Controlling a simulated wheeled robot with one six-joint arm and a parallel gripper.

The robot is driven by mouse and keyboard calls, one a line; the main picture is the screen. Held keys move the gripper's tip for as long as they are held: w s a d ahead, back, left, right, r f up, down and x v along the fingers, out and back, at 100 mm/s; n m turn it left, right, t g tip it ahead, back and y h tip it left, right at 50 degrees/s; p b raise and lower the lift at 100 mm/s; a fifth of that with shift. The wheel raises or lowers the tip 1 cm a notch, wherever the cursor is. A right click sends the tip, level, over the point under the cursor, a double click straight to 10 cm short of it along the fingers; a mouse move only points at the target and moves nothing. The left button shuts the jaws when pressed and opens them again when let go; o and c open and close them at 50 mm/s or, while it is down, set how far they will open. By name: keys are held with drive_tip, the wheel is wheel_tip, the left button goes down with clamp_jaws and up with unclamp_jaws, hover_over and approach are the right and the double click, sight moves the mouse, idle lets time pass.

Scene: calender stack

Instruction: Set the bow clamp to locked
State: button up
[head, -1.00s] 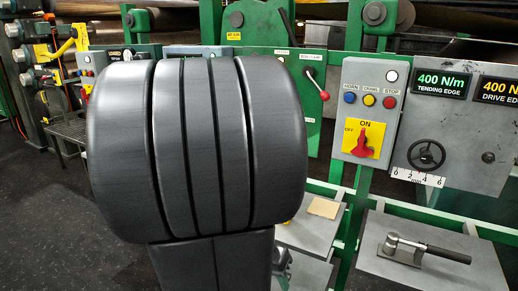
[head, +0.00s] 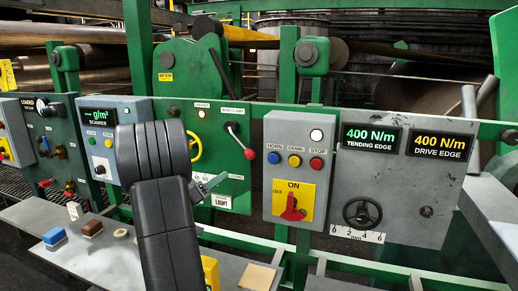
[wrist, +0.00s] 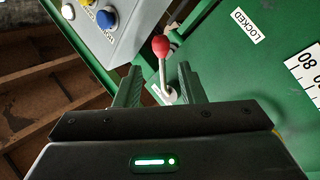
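The bow clamp lever (head: 238,141) has a red ball knob and a thin metal shaft on the green panel (head: 232,180). In the head view it slants down and to the right from its pivot, below a small white label. My gripper (head: 208,186) is to the lower left of the knob, partly hidden behind my own arm. In the wrist view my gripper (wrist: 158,88) is open, with the lever (wrist: 163,68) showing in the gap between the fingers. The knob appears beyond the fingertips; contact cannot be told. A LOCKED label (wrist: 250,25) is on the panel to the right of the knob.
A grey control box (head: 300,170) with buttons and a red rotary switch stands close to the right of the lever. A yellow handwheel (head: 194,146) is to its left. A grey bench (head: 90,262) with small blocks lies below my arm.

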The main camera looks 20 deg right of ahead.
sight(250, 155)
drive_tip(key=p+x, duration=0.1)
drive_tip(key=x, duration=0.3)
drive_tip(key=p+x, duration=0.2)
drive_tip(key=x, duration=0.3)
drive_tip(key=p+x, duration=0.1)
drive_tip(key=x, duration=0.3)
drive_tip(key=shift+w+d+r+p, duration=0.1)
drive_tip(key=shift+w+r+p, duration=0.25)
drive_tip(key=shift+r, duration=0.1)
drive_tip(key=shift+f, duration=0.1)
clamp_jaws()
